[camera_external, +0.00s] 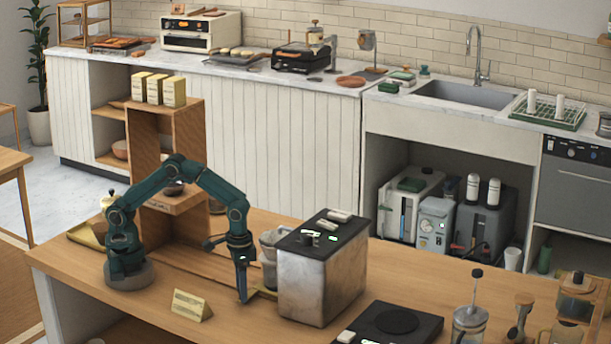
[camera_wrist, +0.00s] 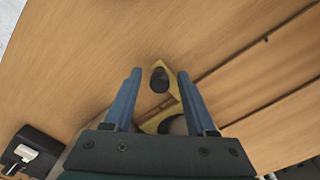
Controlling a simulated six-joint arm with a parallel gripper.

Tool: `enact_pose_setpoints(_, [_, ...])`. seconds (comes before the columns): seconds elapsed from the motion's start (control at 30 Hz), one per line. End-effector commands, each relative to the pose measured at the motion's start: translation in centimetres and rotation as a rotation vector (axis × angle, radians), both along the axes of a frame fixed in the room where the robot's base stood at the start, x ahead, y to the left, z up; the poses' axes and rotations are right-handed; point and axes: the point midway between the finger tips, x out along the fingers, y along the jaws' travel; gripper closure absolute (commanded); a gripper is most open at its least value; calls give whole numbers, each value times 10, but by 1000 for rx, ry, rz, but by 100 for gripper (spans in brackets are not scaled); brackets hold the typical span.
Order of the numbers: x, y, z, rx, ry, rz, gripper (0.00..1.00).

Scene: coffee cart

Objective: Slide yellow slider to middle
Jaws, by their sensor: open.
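The yellow slider (camera_wrist: 173,86) shows in the wrist view as a flat yellow piece with a dark round knob (camera_wrist: 159,80). It sits at the end of a long groove track (camera_wrist: 245,75) in the wooden counter. My gripper (camera_wrist: 160,74) is open, with its blue fingers on either side of the knob, apart from it. In the external view my gripper (camera_external: 242,300) points straight down near the counter, and a bit of the yellow slider (camera_external: 266,291) shows to its right, beside the metal box. Part of the slider is hidden behind my gripper.
A metal box with a black top (camera_external: 322,270) stands close to the right of my gripper. A small yellow sign (camera_external: 190,305) is at front left. A black scale (camera_external: 392,325) lies at front right.

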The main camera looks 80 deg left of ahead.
Motion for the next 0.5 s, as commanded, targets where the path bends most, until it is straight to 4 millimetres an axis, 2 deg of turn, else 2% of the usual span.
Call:
enact_pose_setpoints(0.17, [0,0,0,0,0,0,44])
enact_pose_setpoints(0.2, [0,0,0,0,0,0,51])
enact_pose_setpoints(0.33, [0,0,0,0,0,0,100])
enact_pose_setpoints(0.5, [0,0,0,0,0,0,100])
